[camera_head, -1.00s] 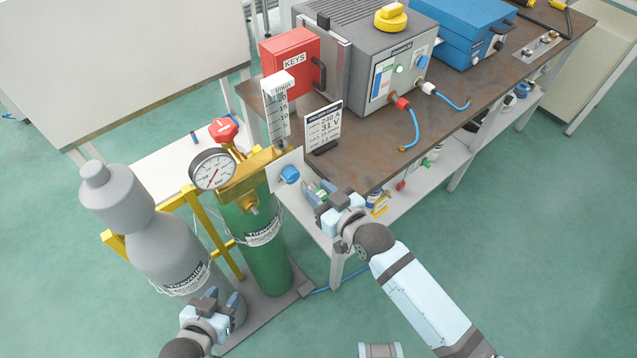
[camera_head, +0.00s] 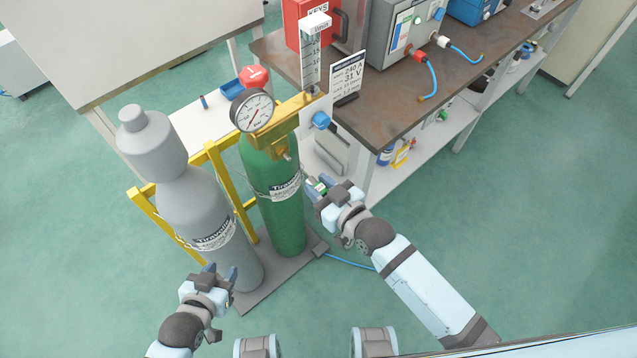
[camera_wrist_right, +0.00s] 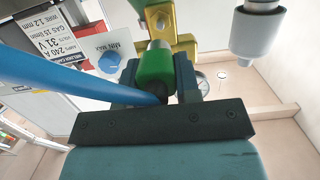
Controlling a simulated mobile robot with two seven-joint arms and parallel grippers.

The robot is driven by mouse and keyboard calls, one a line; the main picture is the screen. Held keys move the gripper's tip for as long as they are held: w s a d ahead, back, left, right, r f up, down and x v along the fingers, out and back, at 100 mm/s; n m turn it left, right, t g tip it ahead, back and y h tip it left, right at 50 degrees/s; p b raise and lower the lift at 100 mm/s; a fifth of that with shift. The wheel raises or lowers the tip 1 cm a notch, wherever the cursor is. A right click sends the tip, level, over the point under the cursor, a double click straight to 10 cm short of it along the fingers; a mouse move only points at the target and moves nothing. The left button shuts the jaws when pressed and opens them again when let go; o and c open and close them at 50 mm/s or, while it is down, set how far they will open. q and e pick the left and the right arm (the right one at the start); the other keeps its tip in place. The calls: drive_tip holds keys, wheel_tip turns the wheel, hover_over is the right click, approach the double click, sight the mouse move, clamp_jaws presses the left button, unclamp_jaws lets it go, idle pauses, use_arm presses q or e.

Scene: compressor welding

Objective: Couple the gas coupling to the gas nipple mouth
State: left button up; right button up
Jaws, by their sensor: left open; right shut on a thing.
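My right gripper (camera_head: 320,191) is shut on the gas coupling (camera_head: 318,186), right of the green gas cylinder. In the right wrist view the coupling (camera_wrist_right: 157,68) is a green sleeve with a grey front end, and a blue hose runs from it to the left. The brass gas nipple (camera_head: 286,155) sticks out from the regulator block at the top of the green cylinder. My left gripper (camera_head: 221,272) is open and empty, before the grey cylinder.
The green cylinder (camera_head: 275,215) and grey cylinder (camera_head: 188,195) stand by a yellow frame (camera_head: 228,180). The workbench (camera_head: 400,110) is right behind. Floor at the right is clear.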

sight(286, 155)
drive_tip(key=shift+r+p, duration=0.15)
drive_tip(key=shift+p, duration=0.3)
drive_tip(key=shift+r+x, duration=0.2)
drive_tip(key=shift+x, duration=1.3)
drive_tip(key=shift+r+x, duration=0.25)
drive_tip(key=shift+x, duration=1.25)
drive_tip(key=shift+w+a+f, duration=0.1)
drive_tip(key=shift+w+f, duration=0.05)
drive_tip(key=shift+w, duration=0.1)
drive_tip(key=shift+w+a+b, duration=0.3)
drive_tip(key=shift+w+a, duration=0.1)
drive_tip(key=shift+w, duration=0.1)
drive_tip(key=shift+w+a, duration=0.35)
drive_tip(key=shift+w, duration=0.15)
drive_tip(key=o, duration=1.1)
